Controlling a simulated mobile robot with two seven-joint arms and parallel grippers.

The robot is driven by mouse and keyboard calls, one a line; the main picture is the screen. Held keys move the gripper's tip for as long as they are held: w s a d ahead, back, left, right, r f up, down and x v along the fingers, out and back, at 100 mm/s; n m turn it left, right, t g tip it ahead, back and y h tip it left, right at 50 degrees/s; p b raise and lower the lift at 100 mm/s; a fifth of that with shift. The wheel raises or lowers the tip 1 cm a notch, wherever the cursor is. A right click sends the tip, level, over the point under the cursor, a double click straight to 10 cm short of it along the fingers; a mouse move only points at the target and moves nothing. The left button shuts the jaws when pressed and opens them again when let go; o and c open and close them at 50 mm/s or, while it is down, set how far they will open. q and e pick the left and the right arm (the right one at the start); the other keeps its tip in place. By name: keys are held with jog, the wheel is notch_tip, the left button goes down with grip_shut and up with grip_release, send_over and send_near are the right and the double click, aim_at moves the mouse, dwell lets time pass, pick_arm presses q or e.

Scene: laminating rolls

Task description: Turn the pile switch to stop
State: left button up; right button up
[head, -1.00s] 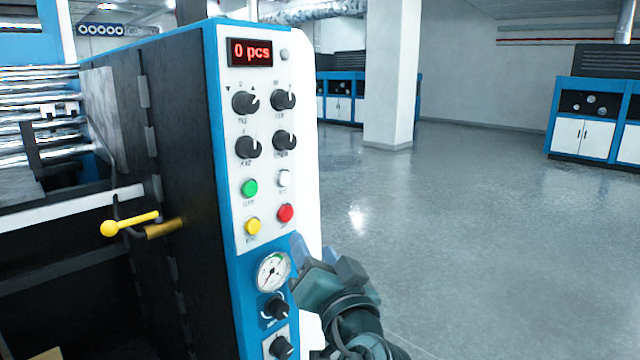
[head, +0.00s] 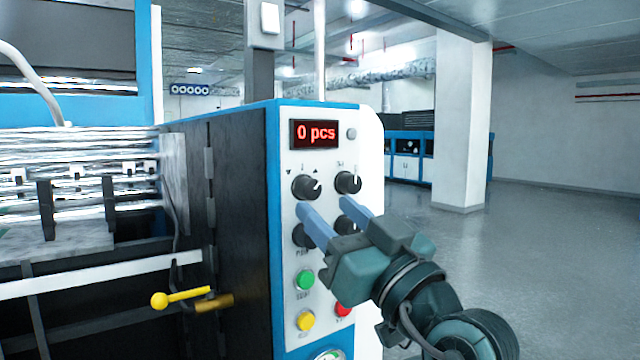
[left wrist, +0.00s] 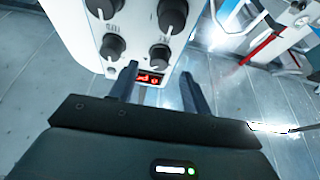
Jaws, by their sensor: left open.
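The control panel (head: 292,262) on the blue-edged machine carries several black knobs. The upper-left knob (head: 306,187) has small arrow marks above it, which fits a pile switch; its caption is too small to read. It also shows upside down in the left wrist view (left wrist: 159,56). My left gripper (head: 324,205) is open and empty in front of the panel. In the head view its fingertips are just below the upper knobs and partly cover the lower ones. In the left wrist view its fingers (left wrist: 158,78) appear on either side of that knob; contact cannot be told.
A red display (head: 315,134) reads "0 pcs" above the knobs. Green (head: 305,280), yellow (head: 306,320) and red (head: 343,309) buttons sit below. A yellow-knobbed lever (head: 180,298) sticks out at the left. Open floor (head: 545,250) lies to the right.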

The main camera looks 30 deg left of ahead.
aim_at(314, 195)
pick_arm(q)
jog(key=x, duration=0.2)
jog(key=shift+w+a+r+p, duration=0.1)
jog(key=shift+a+r+p, duration=0.05)
jog(key=shift+a+p, duration=0.15)
jog(key=shift+w+a+r, duration=0.1)
jog(key=shift+w+a, duration=0.15)
jog(key=shift+a, duration=0.15)
jog(key=shift+c, duration=0.6)
